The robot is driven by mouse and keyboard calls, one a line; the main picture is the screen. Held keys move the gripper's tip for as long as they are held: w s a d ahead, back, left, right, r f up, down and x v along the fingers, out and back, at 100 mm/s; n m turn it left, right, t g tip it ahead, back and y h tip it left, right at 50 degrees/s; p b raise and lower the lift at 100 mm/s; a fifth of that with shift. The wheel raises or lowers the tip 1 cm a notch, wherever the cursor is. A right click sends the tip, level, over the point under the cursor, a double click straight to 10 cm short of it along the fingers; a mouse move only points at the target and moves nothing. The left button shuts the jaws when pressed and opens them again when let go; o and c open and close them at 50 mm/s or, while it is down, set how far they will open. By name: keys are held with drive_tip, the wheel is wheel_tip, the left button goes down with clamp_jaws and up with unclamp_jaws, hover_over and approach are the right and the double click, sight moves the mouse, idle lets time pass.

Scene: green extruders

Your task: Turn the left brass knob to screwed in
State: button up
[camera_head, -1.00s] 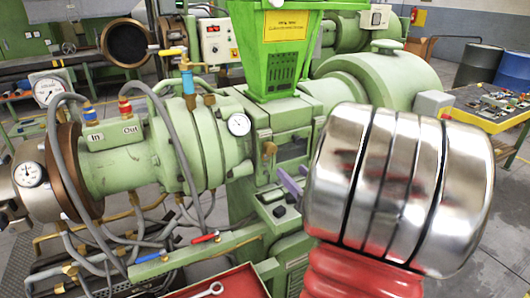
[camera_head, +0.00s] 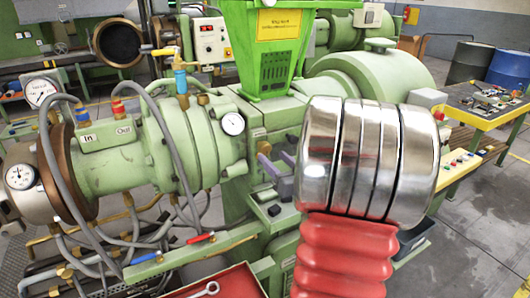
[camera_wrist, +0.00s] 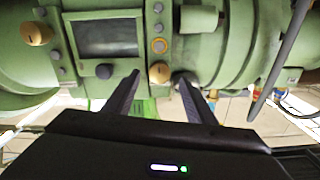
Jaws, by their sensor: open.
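The green extruder (camera_head: 185,155) fills the middle of the head view. In the head view a brass knob (camera_head: 265,147) shows small on its front, left of the window and partly behind my gripper. My gripper (camera_head: 274,158) is open there, its purple-grey fingers pointing at the machine near that knob. In the wrist view a brass knob (camera_wrist: 159,72) appears between the tips of my open gripper (camera_wrist: 158,76), beside the dark window. I cannot tell whether the fingers touch it. Another brass knob (camera_wrist: 36,33) is on the window's other side in the wrist view.
A dark round knob (camera_wrist: 104,71) is close by the finger on the picture's left in the wrist view. A red tray (camera_head: 235,283) with a wrench is below. Hoses and a dial gauge (camera_head: 233,124) are on the extruder. A green hopper (camera_head: 262,50) stands above.

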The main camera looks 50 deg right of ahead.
sight(266, 151)
drive_tip(key=x, duration=0.6)
drive_tip(key=shift+c, duration=0.4)
drive_tip(key=c, duration=1)
drive_tip(key=shift+o, duration=0.2)
drive_tip(key=shift+m, duration=0.6)
drive_tip(key=o, duration=1)
drive_tip(key=shift+o, duration=0.2)
drive_tip(key=shift+s+a, duration=0.1)
